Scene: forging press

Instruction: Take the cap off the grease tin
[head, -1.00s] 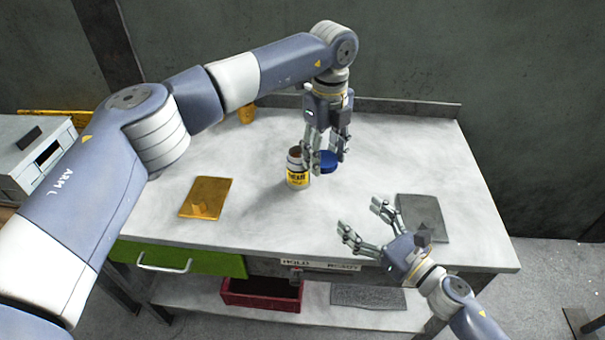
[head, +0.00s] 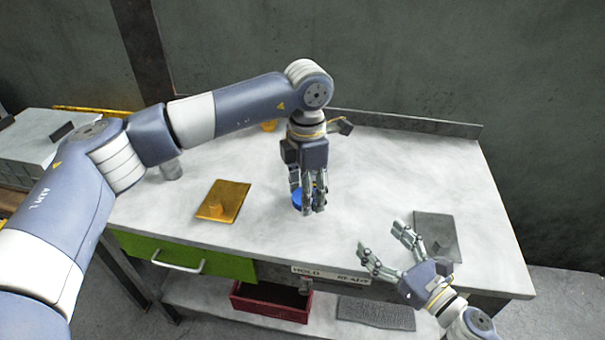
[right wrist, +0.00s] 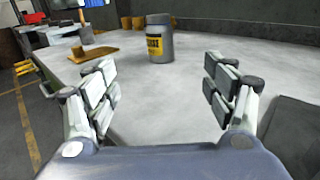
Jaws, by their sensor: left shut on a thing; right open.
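My left gripper (head: 308,208) points down over the middle of the table and is shut on the blue cap (head: 297,199), which shows only in part between its fingers. The grease tin (right wrist: 159,42) stands upright on the table in the right wrist view, with a yellow label and no blue cap on its top. In the head view the tin is hidden, apparently behind my left gripper. My right gripper (head: 385,252) is open and empty, near the table's front right. Its spread fingers also show in the right wrist view (right wrist: 160,95), with the tin beyond them.
An orange plate with a knob (head: 223,201) lies left of my left gripper. A grey plate (head: 437,236) lies at the right. A green drawer (head: 190,257), a red bin (head: 270,303) and a grey mat (head: 376,313) are below the tabletop. The table's right rear is clear.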

